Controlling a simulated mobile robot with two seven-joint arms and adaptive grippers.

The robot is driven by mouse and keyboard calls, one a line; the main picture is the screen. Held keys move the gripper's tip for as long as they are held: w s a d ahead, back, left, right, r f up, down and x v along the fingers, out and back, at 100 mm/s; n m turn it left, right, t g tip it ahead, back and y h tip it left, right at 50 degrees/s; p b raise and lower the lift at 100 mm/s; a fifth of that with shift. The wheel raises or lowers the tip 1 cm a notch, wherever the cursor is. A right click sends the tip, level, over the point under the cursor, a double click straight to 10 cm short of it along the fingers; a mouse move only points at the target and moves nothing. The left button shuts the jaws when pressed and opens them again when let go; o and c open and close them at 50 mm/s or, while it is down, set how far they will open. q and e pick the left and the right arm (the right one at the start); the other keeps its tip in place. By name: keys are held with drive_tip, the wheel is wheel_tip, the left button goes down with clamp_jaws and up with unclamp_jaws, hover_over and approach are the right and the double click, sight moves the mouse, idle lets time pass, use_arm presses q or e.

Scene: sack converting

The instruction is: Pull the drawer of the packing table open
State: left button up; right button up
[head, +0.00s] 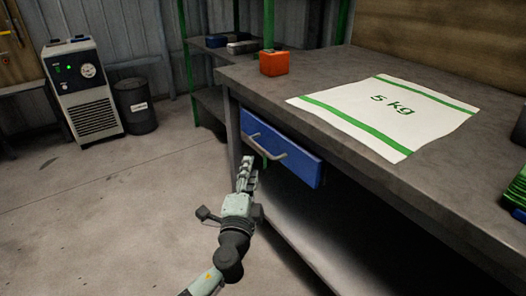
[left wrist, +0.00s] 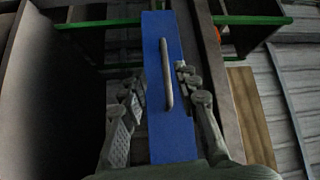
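The packing table (head: 240,80) has a blue drawer (head: 305,168) under its top, with a grey bar handle (head: 266,147) on the front. The drawer front looks flush under the table edge. My left gripper (head: 248,163) is in front of the drawer, just left of and below the handle. In the left wrist view the blue drawer front (left wrist: 172,135) and its handle (left wrist: 166,75) lie between the two spread fingers of my left gripper (left wrist: 157,95), which is open and empty. The handle appears beyond the fingertips. My right gripper is out of view.
A white "5 kg" sack (head: 385,112) with green stripes lies flat on the table top, and an orange box (head: 274,63) stands near its corner. A lower shelf (head: 290,235) runs beneath the drawer.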

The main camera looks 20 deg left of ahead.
sight(261, 149)
use_arm(q)
drive_tip(key=shift+w+d+r+m+h, duration=0.5)
drive_tip(key=shift+w+d+m, duration=0.1)
drive_tip(key=shift+w, duration=0.15)
drive_tip(key=w, duration=0.4)
drive_tip(key=w+a+p, duration=0.1)
drive_tip(key=w, duration=0.1)
drive_tip(key=shift+w+r, duration=0.3)
drive_tip(key=shift+w, duration=0.05)
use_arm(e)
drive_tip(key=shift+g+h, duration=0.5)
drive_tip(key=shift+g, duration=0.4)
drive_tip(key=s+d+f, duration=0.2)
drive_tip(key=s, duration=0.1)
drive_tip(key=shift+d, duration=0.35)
use_arm(q)
drive_tip(key=shift+c, duration=0.5)
clamp_jaws()
